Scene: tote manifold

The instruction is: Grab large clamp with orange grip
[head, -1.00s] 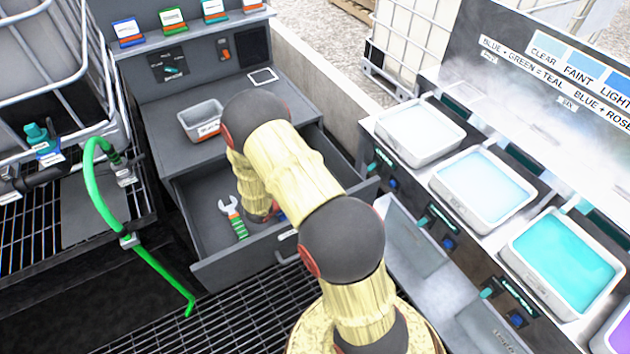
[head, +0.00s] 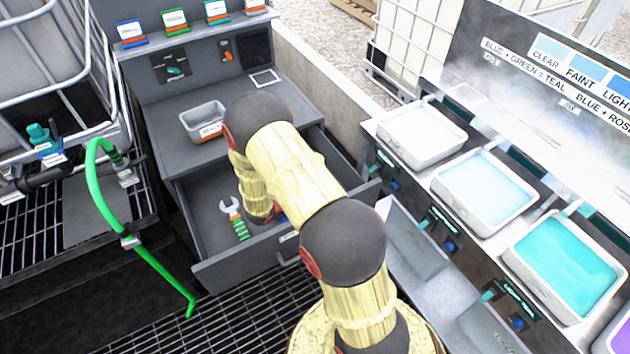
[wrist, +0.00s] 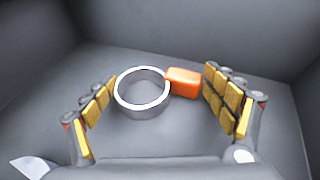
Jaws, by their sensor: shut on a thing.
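The large clamp (wrist: 122,103), a silver ring with an orange block grip (wrist: 184,81), shows in the wrist view on the grey drawer floor. It lies between the yellow-padded fingers of my gripper (wrist: 158,82). The gripper is shut on the clamp, with the orange grip beside the right finger and the ring toward the left one. In the head view my arm reaches down into the open drawer (head: 200,205) and hides the clamp and most of the gripper.
A wrench with a green grip (head: 237,218) lies in the drawer left of my arm. The drawer walls stand close around. A small grey bin (head: 190,122) sits on the cabinet top. Trays of liquid (head: 485,190) line the right bench. A green hose (head: 115,212) hangs at left.

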